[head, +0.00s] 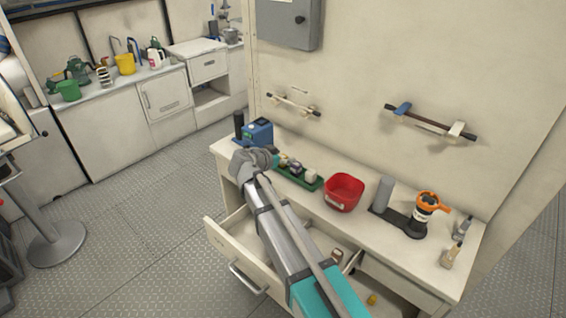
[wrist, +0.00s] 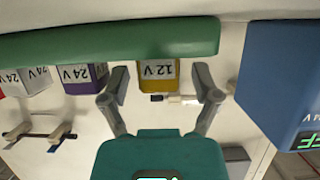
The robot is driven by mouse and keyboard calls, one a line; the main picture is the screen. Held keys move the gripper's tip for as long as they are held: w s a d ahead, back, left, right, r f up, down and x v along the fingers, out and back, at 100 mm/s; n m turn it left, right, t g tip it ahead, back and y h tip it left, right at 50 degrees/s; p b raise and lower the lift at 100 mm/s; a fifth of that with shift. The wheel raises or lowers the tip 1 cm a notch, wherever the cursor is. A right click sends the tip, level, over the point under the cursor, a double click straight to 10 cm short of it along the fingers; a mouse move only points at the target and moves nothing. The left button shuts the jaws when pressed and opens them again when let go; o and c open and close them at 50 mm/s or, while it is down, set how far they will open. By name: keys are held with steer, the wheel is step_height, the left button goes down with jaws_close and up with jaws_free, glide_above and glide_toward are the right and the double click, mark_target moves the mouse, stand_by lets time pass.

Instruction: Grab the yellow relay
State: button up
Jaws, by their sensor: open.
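The yellow relay (wrist: 158,72), with a white face marked 12 V, stands at the green tray (wrist: 100,43) in the wrist view, which appears upside down. My gripper (wrist: 160,82) is open, with one finger to each side of the relay in the picture. I cannot tell whether either finger touches it. A purple relay (wrist: 83,76) and white-faced 24 V relays (wrist: 33,80) are to its left. In the head view my gripper (head: 268,158) is at the far left end of the green tray (head: 312,187) on the bench, and my arm partly hides this area.
A blue device (head: 258,132) stands close beside the tray; it also shows at the right of the wrist view (wrist: 285,60). A red bin (head: 343,192) is right of the tray. An open drawer (head: 240,250) juts out below the bench. The wall is behind.

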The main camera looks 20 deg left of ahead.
mark_target(284, 156)
steer(key=c, duration=1.1)
steer(key=shift+r, duration=0.15)
step_height(284, 156, up, 3)
steer(key=p, duration=0.3)
steer(key=s+r+p, duration=0.9)
steer(key=s+p, duration=0.1)
steer(key=s, duration=0.4)
steer(key=shift+d+r, duration=0.2)
steer(key=shift+r, duration=0.2)
